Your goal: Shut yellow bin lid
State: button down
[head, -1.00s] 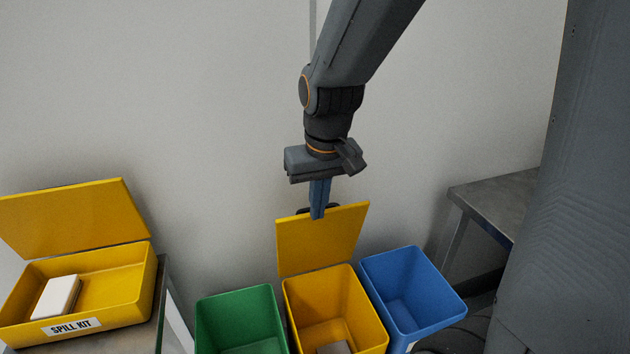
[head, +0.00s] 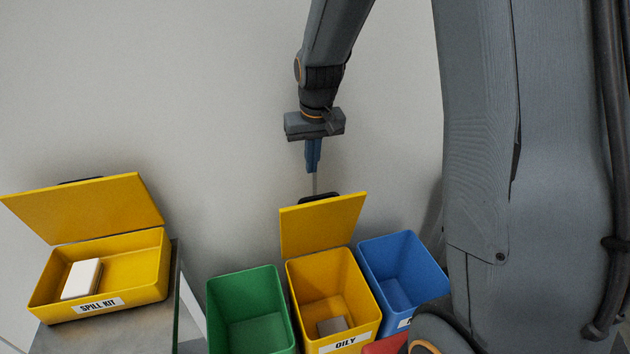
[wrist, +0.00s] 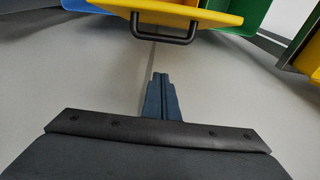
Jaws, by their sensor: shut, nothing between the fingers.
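The yellow bin (head: 332,290), labelled OILY, stands between a green and a blue bin. Its yellow lid (head: 322,226) stands open, raised at the bin's back edge, with a black handle (head: 318,197) at its top. In the wrist view the lid (wrist: 178,12) and its handle (wrist: 163,30) show at the top. My gripper (head: 312,170) is shut and empty, pointing down, a little above the lid's top edge in the head view. In the wrist view the closed fingers (wrist: 160,85) are apart from the handle. A grey block (head: 332,326) lies inside the bin.
The green bin (head: 250,312) is open at left and the blue bin (head: 402,270) at right. A yellow spill kit box (head: 140,286) with its own raised lid (head: 88,207) sits on a table (head: 60,338) at left. A plain wall is behind.

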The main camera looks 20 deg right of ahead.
jog(key=shift+s+f+p, duration=0.55)
jog(key=shift+s+f, duration=0.25)
jog(key=shift+f, duration=0.3)
jog(key=shift+s+f+p, duration=0.5)
jog(key=shift+s+f, duration=0.25)
jog(key=shift+f, duration=0.35)
jog(key=shift+a, duration=0.1)
